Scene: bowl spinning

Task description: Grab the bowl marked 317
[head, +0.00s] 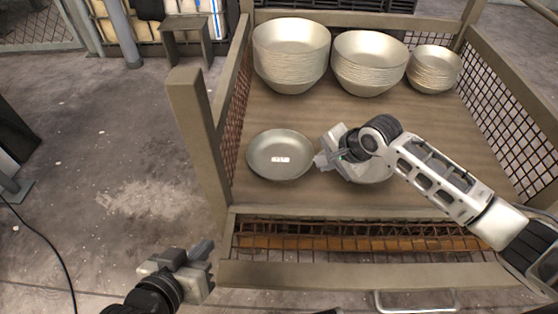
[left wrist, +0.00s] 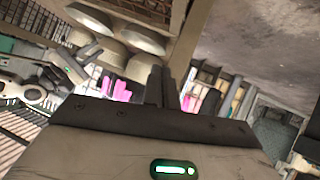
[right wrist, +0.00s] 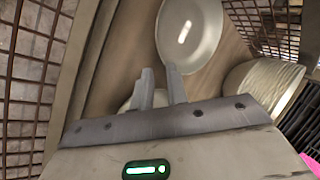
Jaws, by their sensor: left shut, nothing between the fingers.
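A shallow grey metal bowl with a white label (head: 281,154) sits at the left front of the crate floor; the label is too small to read. It also shows in the right wrist view (right wrist: 190,40). A second single bowl (head: 372,172) lies to its right, partly hidden under my right gripper (head: 320,161). My right gripper's fingers stand apart in the right wrist view (right wrist: 161,84), just right of the labelled bowl's rim, and nothing is seen held. My left gripper (head: 208,262) is shut and empty, outside the crate at the lower left.
Three stacks of bowls stand along the crate's back: left (head: 291,55), middle (head: 368,62) and small right (head: 433,69). The crate has a thick corner post (head: 198,130), mesh sides and a front rail (head: 360,274). The concrete floor at left (head: 130,150) is clear.

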